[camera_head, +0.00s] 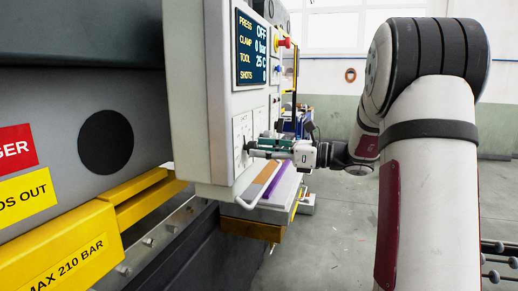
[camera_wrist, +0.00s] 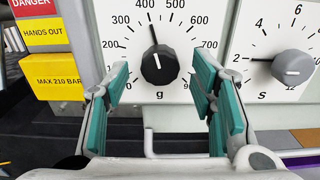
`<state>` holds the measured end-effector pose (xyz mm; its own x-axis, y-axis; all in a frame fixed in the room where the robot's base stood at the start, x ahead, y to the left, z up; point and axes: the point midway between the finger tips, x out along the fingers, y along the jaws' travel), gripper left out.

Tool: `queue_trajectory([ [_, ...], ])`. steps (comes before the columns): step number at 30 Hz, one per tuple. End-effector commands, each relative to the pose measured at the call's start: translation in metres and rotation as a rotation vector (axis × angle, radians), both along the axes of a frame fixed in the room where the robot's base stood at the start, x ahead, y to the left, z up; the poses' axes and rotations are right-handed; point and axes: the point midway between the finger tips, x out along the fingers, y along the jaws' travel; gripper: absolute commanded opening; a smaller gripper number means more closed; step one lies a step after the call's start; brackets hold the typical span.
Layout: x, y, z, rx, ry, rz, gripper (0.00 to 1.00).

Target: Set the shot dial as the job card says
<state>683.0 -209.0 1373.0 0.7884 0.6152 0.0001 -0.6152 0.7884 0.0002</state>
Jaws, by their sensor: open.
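In the wrist view a white dial face marked g has a black knob (camera_wrist: 158,66). Its thin black pointer aims up, close to 400. My gripper (camera_wrist: 165,85) is open, with one teal-padded finger on each side of the knob. The fingers look clear of the knob; I cannot tell how deep they reach. In the head view my gripper (camera_head: 262,148) is at the lower part of the white control panel (camera_head: 186,90), hiding most of the dial there. I cannot make out a readable job card.
To the right a grey knob (camera_wrist: 292,67) on a dial marked s points left near 2. A display (camera_head: 252,50) reads PRESS OFF, CLAMP 0 bar, TOOL 25 C, SHOTS 0. A red button (camera_head: 282,41) juts from the panel's edge. Yellow guards (camera_head: 75,245) stand at left.

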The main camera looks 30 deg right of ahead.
Motion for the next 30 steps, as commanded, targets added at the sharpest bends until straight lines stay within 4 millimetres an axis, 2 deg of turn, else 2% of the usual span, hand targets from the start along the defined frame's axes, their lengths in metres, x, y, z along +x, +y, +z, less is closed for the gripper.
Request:
queue_trajectory([
  [6,0.0122,0.0099,0.0,0.001,-0.001,0.001,0.51],
  [14,0.0133,0.0105,-0.0002,0.0,0.0,0.0,0.51],
  [15,0.0133,0.0105,-0.0002,0.0,0.0,0.0,0.49],
  [21,0.0131,0.0104,-0.0002,0.0,0.0,0.0,0.03],
  [30,0.0132,0.0106,-0.0003,-0.016,-0.012,0.001,0.03],
])
